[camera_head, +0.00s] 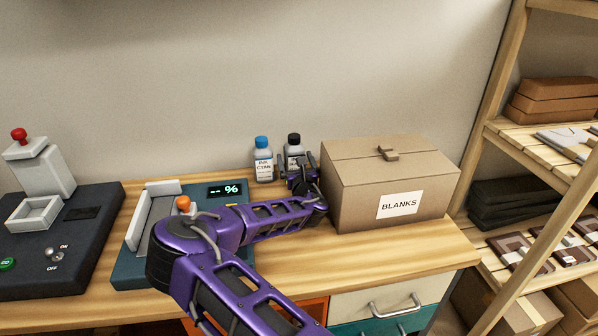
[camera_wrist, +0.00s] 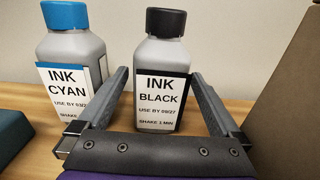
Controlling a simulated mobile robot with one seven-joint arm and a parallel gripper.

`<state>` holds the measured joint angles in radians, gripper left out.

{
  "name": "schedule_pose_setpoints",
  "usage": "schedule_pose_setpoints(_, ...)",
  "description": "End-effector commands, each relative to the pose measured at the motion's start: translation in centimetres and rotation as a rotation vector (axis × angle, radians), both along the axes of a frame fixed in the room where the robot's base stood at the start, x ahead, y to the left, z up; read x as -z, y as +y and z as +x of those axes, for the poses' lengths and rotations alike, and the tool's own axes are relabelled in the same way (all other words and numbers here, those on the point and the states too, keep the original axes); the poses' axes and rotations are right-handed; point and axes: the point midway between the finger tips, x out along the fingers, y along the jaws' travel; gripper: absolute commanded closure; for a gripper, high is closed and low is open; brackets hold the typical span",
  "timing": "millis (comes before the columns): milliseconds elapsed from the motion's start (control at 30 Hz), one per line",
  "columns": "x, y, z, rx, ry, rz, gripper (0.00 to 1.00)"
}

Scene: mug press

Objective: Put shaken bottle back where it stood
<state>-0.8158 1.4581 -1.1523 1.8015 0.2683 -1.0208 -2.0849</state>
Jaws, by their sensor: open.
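The black-capped INK BLACK bottle (camera_wrist: 164,72) stands upright on the wooden bench, seen in the wrist view between my fingers. In the head view the same bottle (camera_head: 294,147) is partly hidden behind my gripper. The blue-capped INK CYAN bottle (camera_wrist: 72,65) stands upright just to its left, and it also shows in the head view (camera_head: 263,158). My gripper (camera_wrist: 155,103) is open, with one finger on each side of the black bottle. The left finger is in front of the cyan bottle's right edge. I cannot tell whether either finger touches a bottle.
A cardboard box marked BLANKS (camera_head: 390,180) stands close to the right of my gripper. A teal device with a percent display (camera_head: 229,190) is to the left, partly hidden by my arm. A dark press with a red knob (camera_head: 38,185) is at the far left.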

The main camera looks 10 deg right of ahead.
Motion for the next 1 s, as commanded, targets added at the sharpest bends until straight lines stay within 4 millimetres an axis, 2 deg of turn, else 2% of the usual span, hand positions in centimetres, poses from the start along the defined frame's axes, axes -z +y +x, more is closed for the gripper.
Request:
schedule_pose_setpoints(300, -0.1, 0.1, -6.4, 0.0, 0.002, -0.002, 0.0)
schedule_pose_setpoints(500, 0.0, 0.0, -9.5, 0.0, 0.002, -0.002, 0.0)
schedule_pose_setpoints(700, 0.0, 0.1, -10.7, -0.001, 0.0, 0.0, 0.0)
schedule_pose_setpoints(1000, 0.0, 0.0, -10.8, -0.001, 0.0, 0.0, 0.0)
